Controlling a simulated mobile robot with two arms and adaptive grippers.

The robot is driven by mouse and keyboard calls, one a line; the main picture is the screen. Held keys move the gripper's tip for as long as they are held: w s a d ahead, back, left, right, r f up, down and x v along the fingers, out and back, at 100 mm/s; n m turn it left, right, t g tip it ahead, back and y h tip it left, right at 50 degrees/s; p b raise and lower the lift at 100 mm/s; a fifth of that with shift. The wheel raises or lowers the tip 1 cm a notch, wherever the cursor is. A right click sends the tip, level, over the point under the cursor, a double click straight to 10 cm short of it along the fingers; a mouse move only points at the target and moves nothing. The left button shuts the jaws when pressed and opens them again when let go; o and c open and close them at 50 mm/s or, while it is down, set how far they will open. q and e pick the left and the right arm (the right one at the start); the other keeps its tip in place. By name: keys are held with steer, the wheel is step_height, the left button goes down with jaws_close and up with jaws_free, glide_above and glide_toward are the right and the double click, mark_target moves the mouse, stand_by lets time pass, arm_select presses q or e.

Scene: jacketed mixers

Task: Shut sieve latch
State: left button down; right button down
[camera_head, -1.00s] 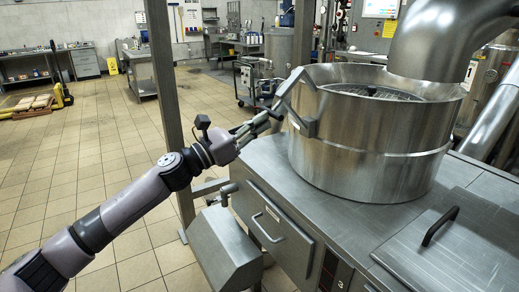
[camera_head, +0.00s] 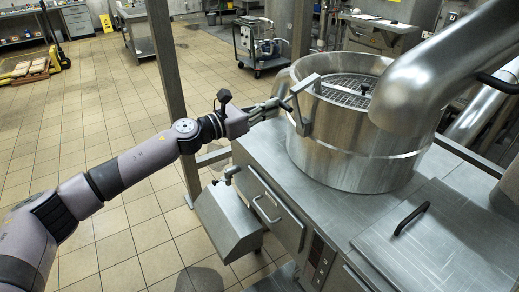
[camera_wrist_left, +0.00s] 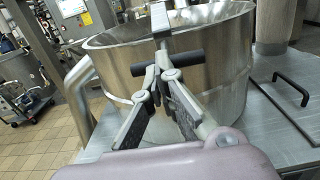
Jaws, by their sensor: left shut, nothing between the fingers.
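The sieve latch (camera_head: 305,104) is a grey metal lever on the left side of the big round steel sieve drum (camera_head: 355,150), its bar standing out from the wall near the rim. In the left wrist view its black crossbar handle (camera_wrist_left: 168,63) lies just ahead of my fingers, under a metal strip. My left gripper (camera_head: 285,104) is shut and empty, its tips close to the handle; it also shows in the left wrist view (camera_wrist_left: 160,74). I cannot tell whether the tips touch the handle. My right gripper is out of view.
A wide steel pipe (camera_head: 425,85) bends down over the right of the drum. A lid with a black handle (camera_head: 412,218) lies on the steel counter at the right. A metal post (camera_head: 168,80) stands behind my left arm. The tiled floor at left is open.

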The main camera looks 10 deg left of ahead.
arm_select(q)
steer(key=shift+w+d+r+p, duration=0.45)
steer(key=shift+d+r, duration=0.05)
steer(key=shift+r, duration=0.3)
steer(key=shift+w+d+r+p, duration=0.35)
steer(key=shift+w+d+r, duration=0.15)
steer(key=shift+w+d, duration=0.1)
steer(key=shift+a+f, duration=0.1)
